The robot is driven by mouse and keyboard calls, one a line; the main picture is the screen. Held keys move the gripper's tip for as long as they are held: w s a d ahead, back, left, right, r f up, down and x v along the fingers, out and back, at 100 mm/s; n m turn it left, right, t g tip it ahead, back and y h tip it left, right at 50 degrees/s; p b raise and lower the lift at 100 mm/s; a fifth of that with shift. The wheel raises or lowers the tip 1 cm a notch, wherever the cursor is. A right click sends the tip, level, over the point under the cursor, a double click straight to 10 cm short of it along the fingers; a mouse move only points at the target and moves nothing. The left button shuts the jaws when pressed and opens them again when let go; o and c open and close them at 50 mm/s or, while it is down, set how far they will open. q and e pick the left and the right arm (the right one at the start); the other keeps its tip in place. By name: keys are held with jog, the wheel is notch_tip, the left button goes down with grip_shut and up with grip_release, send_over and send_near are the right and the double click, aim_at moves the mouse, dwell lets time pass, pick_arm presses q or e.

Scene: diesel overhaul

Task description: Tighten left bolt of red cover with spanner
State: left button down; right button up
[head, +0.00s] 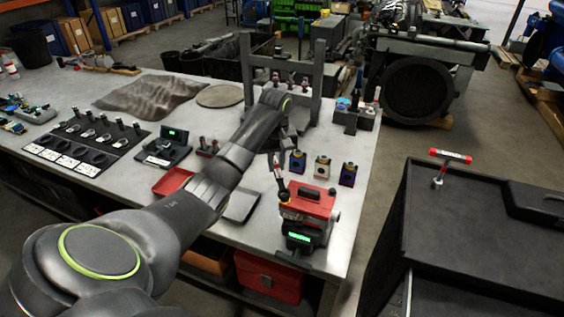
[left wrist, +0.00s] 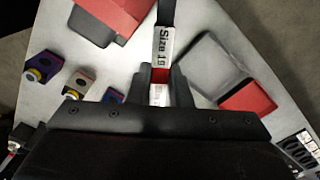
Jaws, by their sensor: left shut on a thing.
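The red cover (head: 314,198) sits on a dark unit with a green display near the table's front right corner. Its red top also shows at the upper left of the left wrist view (left wrist: 118,12). My left gripper (head: 277,160) is above and behind the cover's left side. In the left wrist view the gripper (left wrist: 160,88) is shut on a spanner (left wrist: 164,42) labelled "Size 19". In the head view the spanner (head: 281,183) slants down to the cover's left edge. The left bolt is too small to make out, and I cannot tell whether the spanner touches it. My right gripper is not in view.
Several small blocks (head: 322,168) stand behind the cover. A grey press frame (head: 316,72) is farther back. A red tray (head: 172,181) and a grey tray (head: 241,206) lie to the left. A black cart (head: 470,235) with a red-handled tool (head: 450,156) stands at right.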

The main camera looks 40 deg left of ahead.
pick_arm(q)
jog(key=s+a+n, duration=0.1)
jog(key=s+n, duration=0.1)
jog(key=shift+a+n, duration=0.15)
jog(key=shift+n, duration=0.15)
jog(key=shift+w, duration=0.1)
jog(key=s+n, duration=0.2)
jog(key=shift+a+n, duration=0.3)
jog(key=shift+a, duration=0.1)
jog(key=shift+w+d, duration=0.1)
dwell(0.6)
